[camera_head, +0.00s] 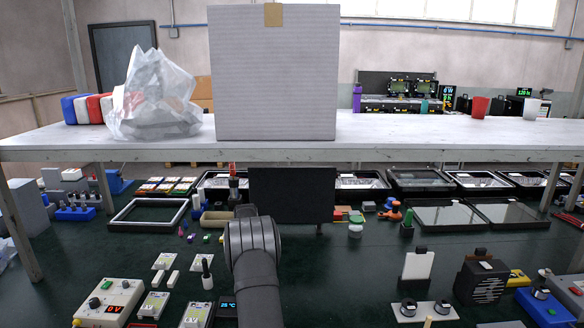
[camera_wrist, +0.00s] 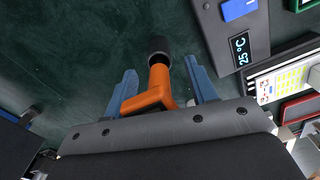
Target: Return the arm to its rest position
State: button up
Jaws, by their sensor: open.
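My gripper (camera_wrist: 160,68) shows in the wrist view with its two blue fingers spread apart. An orange angled piece with a dark cylindrical tip (camera_wrist: 158,78) shows between the fingers; I cannot tell whether it touches them or how far below it lies. In the head view my arm (camera_head: 255,265) reaches up from the bottom centre over the dark green bench, and the fingers cannot be made out there.
A grey device with a 25 °C display (camera_wrist: 241,48) lies right of the fingers. A raised shelf (camera_head: 400,150) crosses above the bench, bearing a large box (camera_head: 275,85) and a plastic bag (camera_head: 155,100). Black-framed panels (camera_head: 440,215) lie at right. Bare bench shows right of my arm.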

notch_tip(320, 180, up, 10)
jog(key=shift+w, duration=0.1)
jog(key=shift+o, duration=0.2)
jog(key=o, duration=1)
jog(key=shift+a+f, duration=0.1)
jog(key=shift+a, duration=0.05)
jog(key=s+a+f+m+t+y, duration=0.3)
jog(key=s+a+m+t, duration=0.15)
jog(key=s+t, duration=0.35)
jog(key=s+a+f+m+t+y, duration=0.2)
jog(key=s+a+f+m+t, duration=0.3)
jog(key=s, duration=0.4)
jog(key=shift+m, duration=0.55)
jog(key=x, duration=0.5)
jog(key=r+x, duration=0.1)
jog(key=x, duration=0.2)
jog(key=shift+w+d, duration=0.1)
jog(key=shift+w, duration=0.55)
